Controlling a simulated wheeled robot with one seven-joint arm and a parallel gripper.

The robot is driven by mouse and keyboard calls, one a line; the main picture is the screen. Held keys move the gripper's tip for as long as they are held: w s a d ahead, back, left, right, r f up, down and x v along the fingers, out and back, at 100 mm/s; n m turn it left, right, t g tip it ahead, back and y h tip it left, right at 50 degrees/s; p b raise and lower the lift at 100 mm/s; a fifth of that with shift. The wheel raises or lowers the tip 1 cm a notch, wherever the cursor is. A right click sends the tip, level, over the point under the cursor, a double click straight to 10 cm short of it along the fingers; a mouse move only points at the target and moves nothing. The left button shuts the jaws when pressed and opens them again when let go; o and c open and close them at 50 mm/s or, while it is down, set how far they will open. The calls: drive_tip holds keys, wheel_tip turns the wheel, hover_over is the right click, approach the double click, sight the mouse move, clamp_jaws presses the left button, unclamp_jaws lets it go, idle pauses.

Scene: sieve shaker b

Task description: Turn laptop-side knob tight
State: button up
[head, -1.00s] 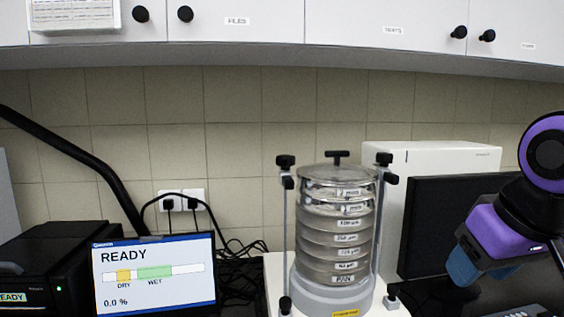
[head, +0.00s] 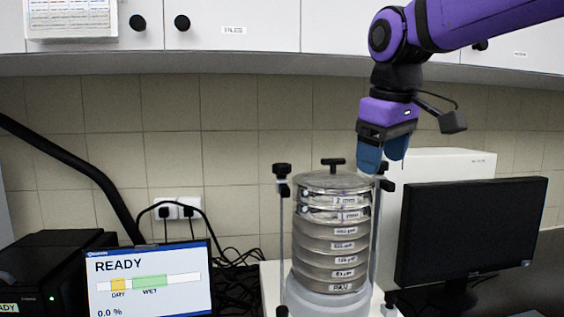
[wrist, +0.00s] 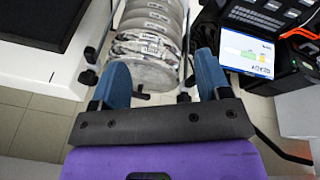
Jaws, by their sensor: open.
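The sieve shaker's stack of sieves (head: 332,235) stands upright between two clamp rods, each with black knobs at its top. The left knob (head: 281,170) is clear beside the READY screen (head: 150,280). The right knob (head: 386,185) is beside the black monitor (head: 470,235), its upper part partly hidden by my fingers. My gripper (head: 383,157) is open and empty, pointing down just above the right rod in the head view. In the wrist view my gripper (wrist: 161,68) faces the stack; one knob (wrist: 90,77) lies outside the left finger.
A black T-handle (head: 333,163) stands on the clear lid. A white box (head: 450,165) stands behind the monitor. Wall cabinets (head: 230,30) hang above, close to my arm's height. A black device (head: 50,262) and cables sit at left.

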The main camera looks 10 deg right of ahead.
drive_tip(key=w+a+r+n+g, duration=0.1)
drive_tip(key=w+a+r+n, duration=0.4)
drive_tip(key=w, duration=0.6)
drive_tip(key=n+g, duration=0.2)
drive_tip(key=n, duration=0.2)
approach(282, 164)
drive_tip(key=f, duration=0.9)
drive_tip(key=shift+w+d+f, duration=0.1)
drive_tip(key=shift+w+d, duration=0.05)
drive_tip(key=shift+w, duration=0.15)
drive_tip(key=c, duration=0.9)
